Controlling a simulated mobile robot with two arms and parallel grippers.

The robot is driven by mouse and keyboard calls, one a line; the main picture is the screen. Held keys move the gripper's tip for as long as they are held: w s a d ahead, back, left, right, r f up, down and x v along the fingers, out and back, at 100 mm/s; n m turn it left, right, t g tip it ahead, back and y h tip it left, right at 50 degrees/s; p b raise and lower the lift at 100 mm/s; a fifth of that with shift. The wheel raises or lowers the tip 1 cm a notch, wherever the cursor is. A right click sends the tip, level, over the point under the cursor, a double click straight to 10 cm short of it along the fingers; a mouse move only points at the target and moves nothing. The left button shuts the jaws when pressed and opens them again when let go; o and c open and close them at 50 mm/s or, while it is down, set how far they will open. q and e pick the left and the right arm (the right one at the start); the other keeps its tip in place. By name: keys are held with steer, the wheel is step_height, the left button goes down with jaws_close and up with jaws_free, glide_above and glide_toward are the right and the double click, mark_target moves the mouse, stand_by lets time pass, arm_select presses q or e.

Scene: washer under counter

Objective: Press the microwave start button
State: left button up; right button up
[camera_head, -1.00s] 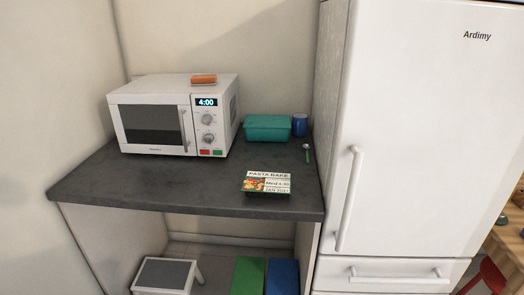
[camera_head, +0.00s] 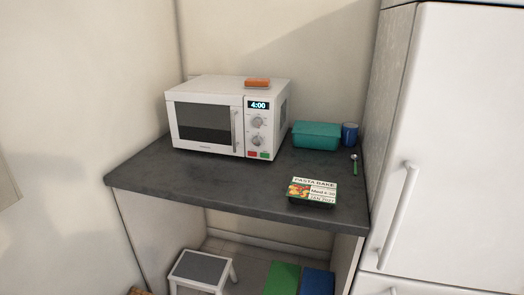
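A white microwave (camera_head: 205,122) stands on the left part of the dark counter. Its door is shut, with a vertical handle (camera_head: 234,131). The display (camera_head: 258,105) reads 4:00. Two round knobs sit below the display. Below the knobs are a red button (camera_head: 252,154) and, to its right, a green button (camera_head: 264,155); any labels on them are too small to read. Neither of my grippers is in view.
The dark counter (camera_head: 160,172) also holds a pasta bake pack (camera_head: 313,191), a teal container (camera_head: 316,136), a blue cup (camera_head: 350,134) and a spoon. An orange item (camera_head: 257,83) lies on the microwave. A white fridge (camera_head: 440,150) stands right; a step stool (camera_head: 199,266) is below.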

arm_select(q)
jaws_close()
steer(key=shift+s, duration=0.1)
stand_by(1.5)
